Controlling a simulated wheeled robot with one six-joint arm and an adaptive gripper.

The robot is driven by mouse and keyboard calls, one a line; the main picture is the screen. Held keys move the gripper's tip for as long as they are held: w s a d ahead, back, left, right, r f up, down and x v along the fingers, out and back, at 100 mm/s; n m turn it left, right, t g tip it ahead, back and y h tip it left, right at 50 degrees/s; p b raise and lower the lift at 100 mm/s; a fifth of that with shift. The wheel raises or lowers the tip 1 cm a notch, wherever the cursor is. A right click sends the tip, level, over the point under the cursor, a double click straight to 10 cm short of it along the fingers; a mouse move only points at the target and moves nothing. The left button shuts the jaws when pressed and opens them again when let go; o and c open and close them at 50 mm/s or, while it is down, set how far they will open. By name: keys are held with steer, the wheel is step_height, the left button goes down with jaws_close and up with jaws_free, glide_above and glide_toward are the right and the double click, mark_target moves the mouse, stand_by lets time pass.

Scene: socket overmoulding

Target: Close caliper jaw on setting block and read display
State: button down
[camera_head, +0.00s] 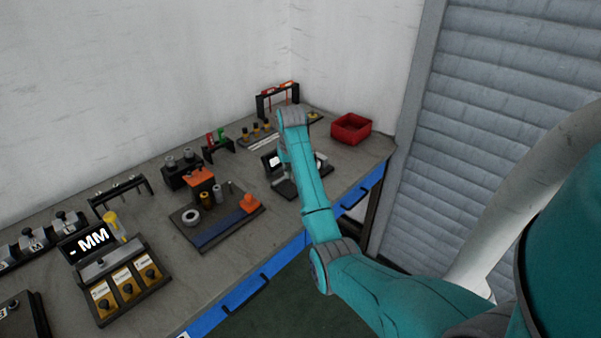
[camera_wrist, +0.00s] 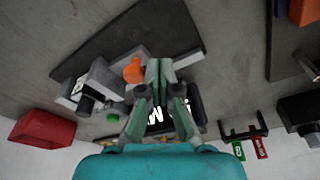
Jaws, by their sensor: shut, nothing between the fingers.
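My gripper (camera_wrist: 159,68) is shut and empty, its green-grey fingers together over a dark base plate (camera_wrist: 170,25). In the wrist view, a lit display (camera_wrist: 155,117) shows white characters behind the fingers; they are partly covered and I cannot read a value. An orange knob (camera_wrist: 134,70) is just left of the fingertips. A grey metal block with a dark cylinder (camera_wrist: 88,103) sits further left on the plate; I cannot tell whether it is the caliper jaw or the setting block. In the head view, my arm covers much of this station, and its display (camera_head: 273,160) shows only in part.
A red bin (camera_head: 351,128) stands at the bench's far right corner. A dark tray (camera_head: 195,238) with rings and pins lies left of the station. A box reading "MM" (camera_head: 93,239) and a three-knob panel (camera_head: 127,287) stand at front left. A blue edge (camera_head: 283,258) runs along the front.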

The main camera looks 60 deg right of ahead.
mark_target(289, 185)
steer(key=shift+f, duration=0.15)
steer(key=shift+s+x, duration=0.2)
steer(key=shift+x, duration=1.2)
steer(key=shift+s+d+f, duration=0.1)
steer(key=shift+s+d, duration=0.2)
steer(key=shift+d, duration=0.6)
steer(key=shift+s+d+f, duration=0.1)
steer(key=shift+s+d, duration=0.15)
steer(key=shift+d, duration=0.65)
stand_by(1.4)
steer(key=shift+a, duration=0.3)
steer(key=shift+w+a, duration=0.15)
steer(key=shift+a, duration=0.15)
steer(key=shift+w+d+v, duration=0.2)
steer(key=shift+w+v, duration=0.05)
steer(key=shift+v, duration=1.1)
steer(key=shift+w+d+v, duration=0.2)
steer(key=shift+w+v, duration=0.05)
steer(key=shift+v, duration=1.1)
steer(key=shift+w+d+v, duration=0.15)
steer(key=shift+w+v, duration=0.05)
steer(key=shift+v, duration=1.15)
steer(key=shift+s+r, duration=0.1)
steer(key=shift+r, duration=0.05)
